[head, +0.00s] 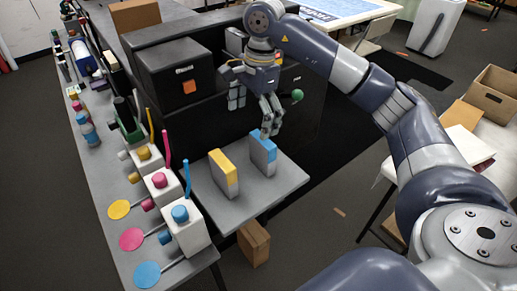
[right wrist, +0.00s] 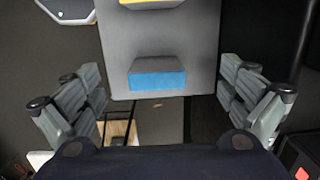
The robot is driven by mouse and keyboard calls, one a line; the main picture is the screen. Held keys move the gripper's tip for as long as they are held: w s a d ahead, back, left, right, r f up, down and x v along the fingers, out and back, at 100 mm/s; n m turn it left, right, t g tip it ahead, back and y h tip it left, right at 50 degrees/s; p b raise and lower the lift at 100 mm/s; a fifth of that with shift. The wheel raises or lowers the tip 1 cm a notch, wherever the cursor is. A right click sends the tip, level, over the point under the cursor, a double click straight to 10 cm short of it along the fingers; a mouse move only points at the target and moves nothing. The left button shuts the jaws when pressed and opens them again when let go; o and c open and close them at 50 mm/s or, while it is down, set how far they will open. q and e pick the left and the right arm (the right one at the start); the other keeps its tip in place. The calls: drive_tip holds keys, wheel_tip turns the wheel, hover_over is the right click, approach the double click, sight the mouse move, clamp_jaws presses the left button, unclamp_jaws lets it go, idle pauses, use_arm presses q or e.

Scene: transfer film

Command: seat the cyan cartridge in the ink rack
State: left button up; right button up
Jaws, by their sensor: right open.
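The cyan cartridge (head: 263,155) stands upright on a grey shelf (head: 285,185), a blue block with a grey lower part. It also shows in the right wrist view (right wrist: 157,81), between and beyond the open fingers. My right gripper (head: 253,116) is open and empty, above and behind the cartridge in the head view. Its two finger sets (right wrist: 165,105) are wide apart, and neither visibly touches the cartridge. A yellow cartridge (head: 223,174) stands left of the cyan one. I cannot tell for sure which part is the ink rack. My left gripper is not in view.
White ink blocks with coloured caps and upright tubes, such as the cyan-capped one (head: 188,231), line the bench left of the shelf. A black cabinet (head: 176,72) stands behind the shelf. A cardboard box (head: 254,243) is below the shelf. The shelf's right part is bare.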

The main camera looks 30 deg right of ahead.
drive_tip(key=d, duration=0.1)
drive_tip(key=d+r+h, duration=0.1)
drive_tip(key=d, duration=0.1)
drive_tip(key=shift+s+d+r, duration=0.15)
drive_tip(key=shift+d, duration=0.15)
drive_tip(key=shift+d+f, duration=0.15)
drive_tip(key=shift+f, duration=0.1)
drive_tip(key=p, duration=0.1)
hover_over(262, 153)
drive_tip(key=w+d, duration=0.2)
wheel_tip(262, 153, down, 5)
drive_tip(key=shift+s+d+r, duration=0.1)
drive_tip(key=shift+s+r, duration=0.05)
drive_tip(key=shift+r, duration=0.05)
drive_tip(key=shift+f+p, duration=0.45)
drive_tip(key=f+p, duration=0.2)
drive_tip(key=f, duration=0.1)
drive_tip(key=shift+a+f, duration=0.1)
drive_tip(key=shift+a, duration=0.25)
drive_tip(key=shift+f, duration=0.7)
drive_tip(key=c, duration=1.7)
drive_tip(key=shift+r, duration=0.15)
